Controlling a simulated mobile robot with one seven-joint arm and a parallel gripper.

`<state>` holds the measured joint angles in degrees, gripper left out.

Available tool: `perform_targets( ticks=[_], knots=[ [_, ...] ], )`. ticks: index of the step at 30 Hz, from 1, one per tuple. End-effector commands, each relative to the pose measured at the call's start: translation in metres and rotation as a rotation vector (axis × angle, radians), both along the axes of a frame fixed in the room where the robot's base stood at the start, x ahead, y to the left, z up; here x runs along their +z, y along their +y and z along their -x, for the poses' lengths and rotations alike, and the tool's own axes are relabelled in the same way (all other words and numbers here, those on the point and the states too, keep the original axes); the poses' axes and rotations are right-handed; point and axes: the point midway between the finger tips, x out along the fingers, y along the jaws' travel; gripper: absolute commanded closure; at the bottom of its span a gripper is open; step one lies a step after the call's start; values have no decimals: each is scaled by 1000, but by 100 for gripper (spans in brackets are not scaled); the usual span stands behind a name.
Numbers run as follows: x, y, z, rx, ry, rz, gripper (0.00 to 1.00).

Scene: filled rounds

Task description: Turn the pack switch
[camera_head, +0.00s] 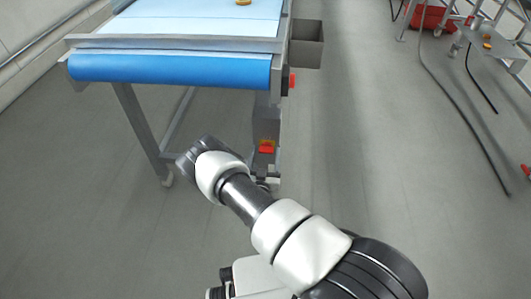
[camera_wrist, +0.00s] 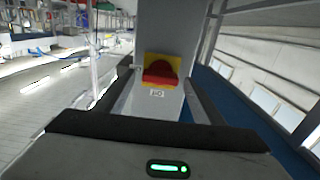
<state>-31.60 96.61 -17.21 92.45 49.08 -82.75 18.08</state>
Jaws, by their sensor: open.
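The pack switch is a red knob (camera_wrist: 160,73) on a yellow plate, fixed to a grey post (camera_wrist: 160,25). A small white label (camera_wrist: 157,93) sits just below it; its text is too small to read surely. In the wrist view my gripper (camera_wrist: 159,82) is open, with one finger to each side of the switch. The knob shows between the fingers, and I see no contact. In the head view a small red and orange switch (camera_head: 266,147) shows on the post under the conveyor's end, close to my arm; the gripper is mostly hidden there.
A blue-ended conveyor (camera_head: 170,68) stands ahead, with a grey bin (camera_head: 306,52) at its right side. Another red part (camera_head: 292,81) sits on its frame. Floor to the right is largely clear, with dark cables (camera_head: 455,92) and a red crate (camera_head: 428,17) farther off.

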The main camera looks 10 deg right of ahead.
Motion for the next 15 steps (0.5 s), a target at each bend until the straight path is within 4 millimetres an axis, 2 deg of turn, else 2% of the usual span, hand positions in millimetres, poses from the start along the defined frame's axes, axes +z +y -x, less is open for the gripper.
perform_targets(
  ticks=[2, 9, 15],
  knots=[
    [0, 0, 0, 0, 0, 0, 39],
    [0, 0, 0, 0, 0, 0, 79],
    [0, 0, 0, 0, 5, 15, 79]
  ],
)
